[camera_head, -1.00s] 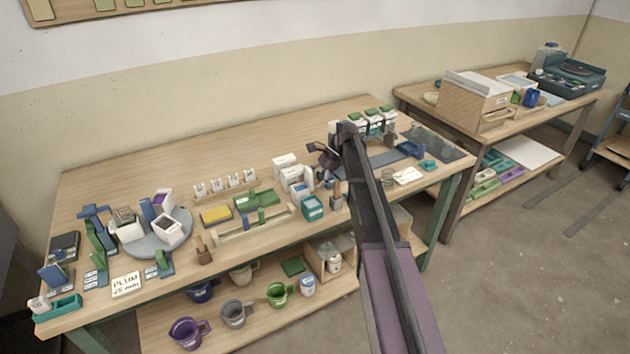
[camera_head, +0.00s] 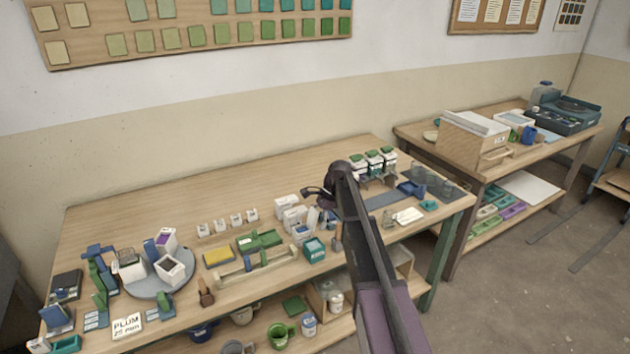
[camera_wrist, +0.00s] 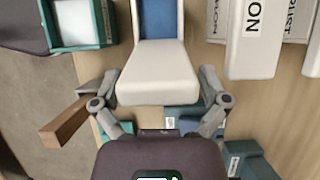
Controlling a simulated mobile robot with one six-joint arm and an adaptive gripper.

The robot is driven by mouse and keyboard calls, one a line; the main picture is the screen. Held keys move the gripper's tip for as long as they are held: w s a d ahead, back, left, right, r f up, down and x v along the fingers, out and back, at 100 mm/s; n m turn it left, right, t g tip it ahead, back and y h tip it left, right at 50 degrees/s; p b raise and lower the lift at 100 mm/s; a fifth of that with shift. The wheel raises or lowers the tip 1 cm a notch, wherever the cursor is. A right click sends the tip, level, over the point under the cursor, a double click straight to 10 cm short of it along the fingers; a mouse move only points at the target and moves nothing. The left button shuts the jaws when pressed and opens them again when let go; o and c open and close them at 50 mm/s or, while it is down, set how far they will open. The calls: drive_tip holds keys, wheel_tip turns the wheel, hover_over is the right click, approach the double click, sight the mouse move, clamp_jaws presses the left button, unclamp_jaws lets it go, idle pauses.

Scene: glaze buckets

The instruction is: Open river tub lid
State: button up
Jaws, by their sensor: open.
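A white tub (camera_wrist: 158,85) lies between the two fingers of my gripper (camera_wrist: 158,98) in the wrist view. A blue area framed by white rims shows at its far end, and a plain white panel is nearer to me. I cannot tell whether this panel is the lid or the tub's wall, and no name on it is readable. My gripper is open, one finger on each side of the panel, with no clear grip. In the head view my gripper (camera_head: 318,192) is above the group of white tubs (camera_head: 290,212) at mid-bench; my arm hides part of that area.
White labelled tubs (camera_wrist: 253,40) stand close on the right in the wrist view. A teal box (camera_wrist: 80,25) and a wooden handle (camera_wrist: 65,128) are on the left. A turntable (camera_head: 160,285) bears open tubs. The rear of the bench (camera_head: 200,190) is clear.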

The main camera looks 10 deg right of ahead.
drive_tip(key=h+p, duration=0.1)
drive_tip(key=t+h, duration=0.1)
drive_tip(key=h, duration=0.1)
drive_tip(key=r+h+p, duration=0.1)
drive_tip(key=h, duration=0.1)
drive_tip(key=shift+s+a+r+t+p, duration=0.1)
drive_tip(key=shift+s+a+t+p, duration=0.05)
drive_tip(key=shift+a+t+p, duration=0.2)
wheel_tip(320, 180, up, 14)
drive_tip(key=p, duration=1.3)
drive_tip(key=shift+f+p, duration=0.2)
drive_tip(key=shift+p, duration=0.1)
drive_tip(key=s+n, duration=1.4)
drive_tip(key=s, duration=1.5)
drive_tip(key=shift+d, duration=0.3)
drive_tip(key=shift+s, duration=0.1)
